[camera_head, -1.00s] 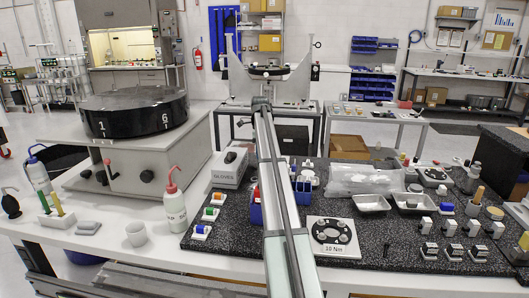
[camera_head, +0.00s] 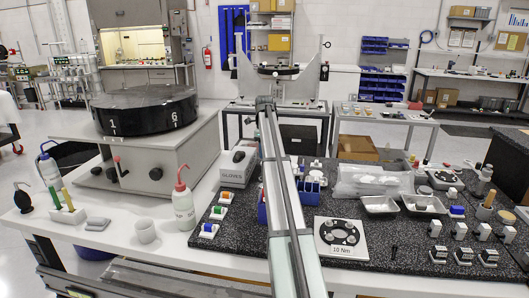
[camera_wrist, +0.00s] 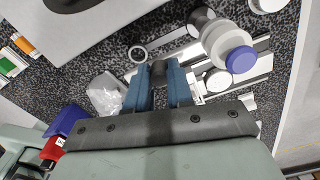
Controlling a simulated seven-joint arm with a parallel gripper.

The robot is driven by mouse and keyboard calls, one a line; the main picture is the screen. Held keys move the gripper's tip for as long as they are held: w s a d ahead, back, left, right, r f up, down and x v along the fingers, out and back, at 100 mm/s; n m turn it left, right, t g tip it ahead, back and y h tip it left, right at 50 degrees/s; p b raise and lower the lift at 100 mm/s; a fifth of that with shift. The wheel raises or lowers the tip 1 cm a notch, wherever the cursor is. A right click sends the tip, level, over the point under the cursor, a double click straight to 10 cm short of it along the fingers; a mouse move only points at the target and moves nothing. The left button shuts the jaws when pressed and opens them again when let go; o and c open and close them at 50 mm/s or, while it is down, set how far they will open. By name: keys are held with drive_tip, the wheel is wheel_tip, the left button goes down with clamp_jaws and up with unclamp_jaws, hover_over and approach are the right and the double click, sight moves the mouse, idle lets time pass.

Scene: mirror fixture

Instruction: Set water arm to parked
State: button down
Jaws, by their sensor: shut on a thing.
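My gripper (camera_wrist: 161,85) shows in the wrist view with its two blue fingers on either side of a dark grey piece (camera_wrist: 159,70), gripping it. The fingers hide most of this piece, and I cannot tell whether it is the water arm. Just beyond the fingertips, a grey bar (camera_wrist: 168,39) runs between a dark ring (camera_wrist: 137,53) and a dark round part (camera_wrist: 201,18). A white cylinder with a blue cap (camera_wrist: 240,60) stands to the right. In the head view my arm hides the gripper and what it holds.
The black speckled mat (camera_head: 370,272) carries a 10 Nm plate (camera_head: 340,238), metal trays (camera_head: 380,205) and several small blocks. A gloves box (camera_head: 238,168) and a red-capped wash bottle (camera_head: 184,205) stand left of my arm. A machine with a black drum (camera_head: 145,110) is farther left.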

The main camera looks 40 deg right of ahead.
drive_tip(key=c, duration=1)
unclamp_jaws()
wheel_tip(320, 180, up, 14)
drive_tip(key=shift+w+f, duration=0.1)
drive_tip(key=shift+f, duration=0.05)
